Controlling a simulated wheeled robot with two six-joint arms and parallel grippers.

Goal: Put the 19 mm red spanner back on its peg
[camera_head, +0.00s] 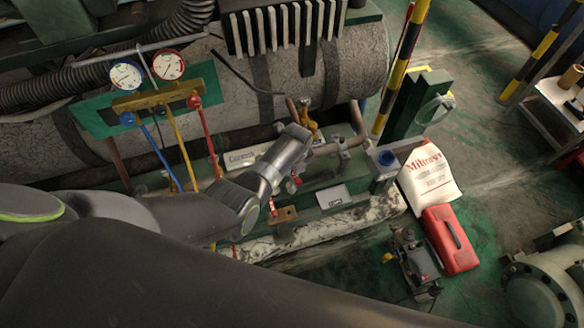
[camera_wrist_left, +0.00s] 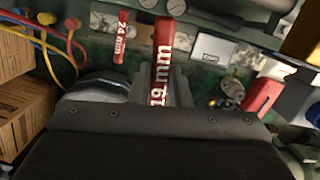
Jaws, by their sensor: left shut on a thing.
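In the left wrist view the red spanner marked 19 mm (camera_wrist_left: 163,62) stands lengthwise between the fingers of my left gripper (camera_wrist_left: 165,92), which is shut on it. In the head view my left gripper (camera_head: 292,172) is above the green base of the machine, and a small red part of the spanner (camera_head: 295,184) seems to show there. A red spanner marked 24 mm (camera_wrist_left: 120,38) is to the left of the held one, apart from it. I cannot make out the 19 mm peg. My right gripper is not in view.
Gauges (camera_head: 127,75) with blue, yellow and red hoses (camera_head: 172,140) are on the left. A silver box (camera_head: 334,196) is right of the gripper. A pump (camera_head: 412,256) and red case (camera_head: 450,238) are on the floor. Cardboard boxes (camera_wrist_left: 22,115) show left in the wrist view.

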